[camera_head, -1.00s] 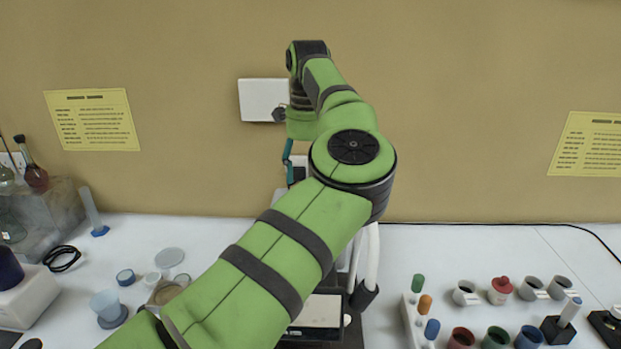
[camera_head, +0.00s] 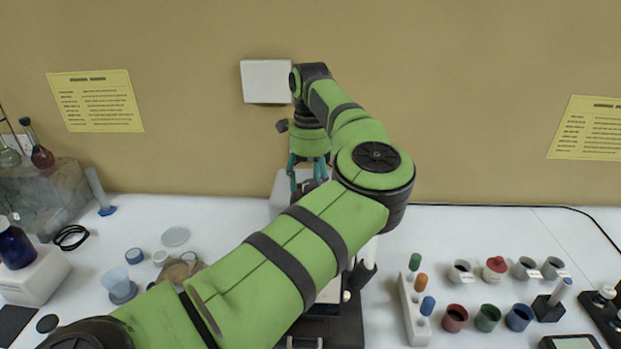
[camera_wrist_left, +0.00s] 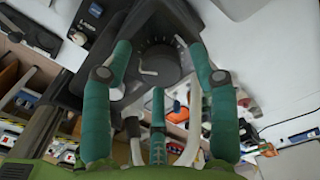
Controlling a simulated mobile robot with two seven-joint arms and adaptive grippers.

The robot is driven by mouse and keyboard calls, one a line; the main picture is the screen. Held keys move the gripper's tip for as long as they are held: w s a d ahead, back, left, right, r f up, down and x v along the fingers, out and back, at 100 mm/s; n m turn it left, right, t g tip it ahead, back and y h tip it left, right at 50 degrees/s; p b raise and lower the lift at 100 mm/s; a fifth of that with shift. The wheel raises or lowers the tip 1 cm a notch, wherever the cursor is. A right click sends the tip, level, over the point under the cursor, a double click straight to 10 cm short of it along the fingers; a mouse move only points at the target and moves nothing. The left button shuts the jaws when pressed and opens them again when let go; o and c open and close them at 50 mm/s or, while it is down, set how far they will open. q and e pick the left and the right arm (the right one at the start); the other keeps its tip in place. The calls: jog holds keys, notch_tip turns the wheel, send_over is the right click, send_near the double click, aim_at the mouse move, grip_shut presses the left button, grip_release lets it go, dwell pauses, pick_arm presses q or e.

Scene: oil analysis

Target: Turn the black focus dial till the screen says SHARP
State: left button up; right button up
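The black focus dial (camera_wrist_left: 155,65) shows in the left wrist view, on the side of a dark instrument body (camera_wrist_left: 88,55), with small marks around it. My left gripper (camera_wrist_left: 160,46) has its teal fingers apart, one on each side of the dial's face. I cannot tell whether they touch it. In the head view the left gripper (camera_head: 307,172) points down behind my green arm, beside the instrument, whose dark base (camera_head: 345,325) shows below. The arm hides the dial there. No readable SHARP text shows in either view. My right gripper is not in view.
A white rack with coloured-cap vials (camera_head: 411,312) stands right of the instrument, with several small cups (camera_head: 488,317) beyond it. Left are a blue-based beaker (camera_head: 118,284), a pale dish (camera_head: 175,236) and a white block (camera_head: 35,280). A blank white plate (camera_head: 267,82) is on the wall.

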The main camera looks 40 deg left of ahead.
pick_arm(q)
jog(key=c, duration=0.9)
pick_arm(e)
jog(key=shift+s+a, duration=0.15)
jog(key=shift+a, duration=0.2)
pick_arm(q)
jog(key=shift+f, duration=0.1)
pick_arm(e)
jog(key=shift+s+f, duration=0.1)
pick_arm(q)
jog(key=shift+m+b, duration=0.4)
jog(key=shift+f+m+b, duration=0.15)
jog(key=shift+m+b, duration=0.7)
jog(key=shift+m, duration=0.05)
jog(key=m+b, duration=0.2)
jog(key=m, duration=0.1)
jog(key=shift+m, duration=0.3)
jog(key=m+b, duration=0.3)
jog(key=m, duration=0.2)
jog(key=m+b, duration=0.1)
jog(key=m, duration=0.4)
jog(key=shift+b, duration=0.35)
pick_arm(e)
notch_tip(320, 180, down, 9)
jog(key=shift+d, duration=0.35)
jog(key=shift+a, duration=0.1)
